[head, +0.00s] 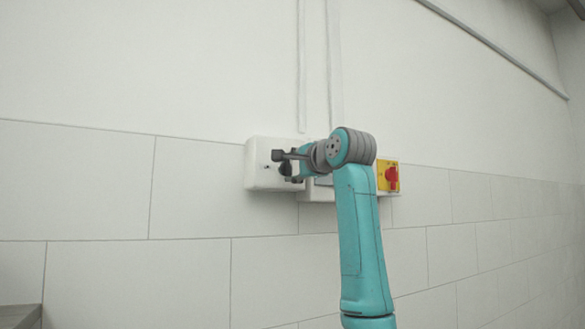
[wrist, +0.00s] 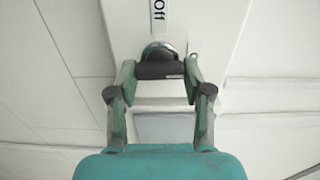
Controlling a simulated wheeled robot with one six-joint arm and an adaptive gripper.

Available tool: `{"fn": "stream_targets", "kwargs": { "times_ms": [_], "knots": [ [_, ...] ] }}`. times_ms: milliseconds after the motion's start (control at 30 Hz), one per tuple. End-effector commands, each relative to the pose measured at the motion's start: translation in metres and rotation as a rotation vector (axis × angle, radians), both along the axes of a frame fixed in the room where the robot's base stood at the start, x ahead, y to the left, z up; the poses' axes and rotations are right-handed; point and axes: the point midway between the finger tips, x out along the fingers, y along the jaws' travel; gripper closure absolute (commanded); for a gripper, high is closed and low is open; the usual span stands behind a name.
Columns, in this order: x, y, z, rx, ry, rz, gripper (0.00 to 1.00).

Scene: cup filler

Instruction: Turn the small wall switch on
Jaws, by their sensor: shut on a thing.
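The small wall switch (wrist: 158,49) is on a white box (head: 258,176) on the wall. In the head view my gripper (head: 284,163) is in front of the white box. The fingertips hide much of the switch, so I cannot tell which way it is turned.
A red rotary switch (head: 391,177) on a yellow plate is on the wall to the right, just beside my arm. Another white box lies partly hidden behind my arm. Pipes run up the wall above the boxes. The tiled wall to the left is clear.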

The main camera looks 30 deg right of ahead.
Motion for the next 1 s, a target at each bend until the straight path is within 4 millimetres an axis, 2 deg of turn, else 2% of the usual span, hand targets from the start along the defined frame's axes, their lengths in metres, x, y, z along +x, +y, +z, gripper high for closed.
{"fn": "stream_targets", "kwargs": {
  "times_ms": [633,667,733,767,1000],
  "knots": [
    [0.0004,-0.0006,-0.0013,0.050,0.002,-0.001,0.85],
    [0.0004,-0.0006,-0.0013,0.050,0.002,-0.001,0.45],
    [0.0003,-0.0006,-0.0013,0.050,0.002,-0.001,0.28],
    [0.0003,-0.0006,-0.0012,0.050,0.002,-0.001,0.25],
    [0.0002,-0.0002,-0.0007,0.049,0.001,0.000,0.25]
  ]
}}
